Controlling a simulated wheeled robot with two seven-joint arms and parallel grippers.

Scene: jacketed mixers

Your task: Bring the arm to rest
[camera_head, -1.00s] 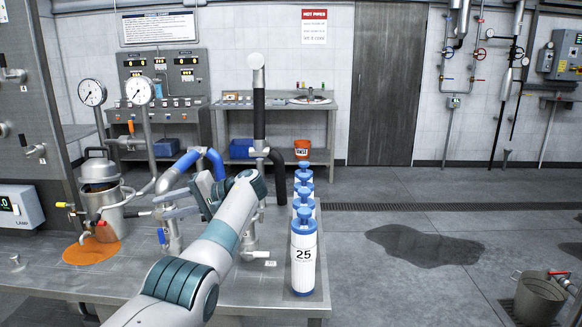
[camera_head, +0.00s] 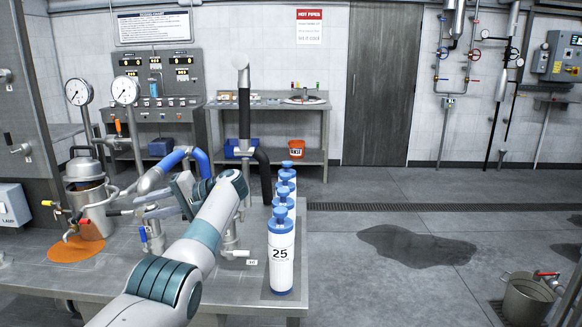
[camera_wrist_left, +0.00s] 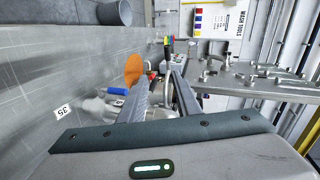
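My left arm (camera_head: 165,262) reaches from the bottom left over the steel bench (camera_head: 235,283). My left gripper (camera_head: 143,207) is at its far end, beside the blue-sleeved pipes (camera_head: 178,160) and right of the jacketed mixer pot (camera_head: 92,203). In the left wrist view, the two fingers of the gripper (camera_wrist_left: 166,76) stand apart with nothing seen held between them. My right gripper is not in view.
A row of blue-topped white bottles (camera_head: 281,255), the front one marked 25, stands on the bench right of the arm. Two gauges (camera_head: 125,91) rise at the left. The floor to the right is open, with a dark puddle (camera_head: 415,245) and a metal bucket (camera_head: 527,298).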

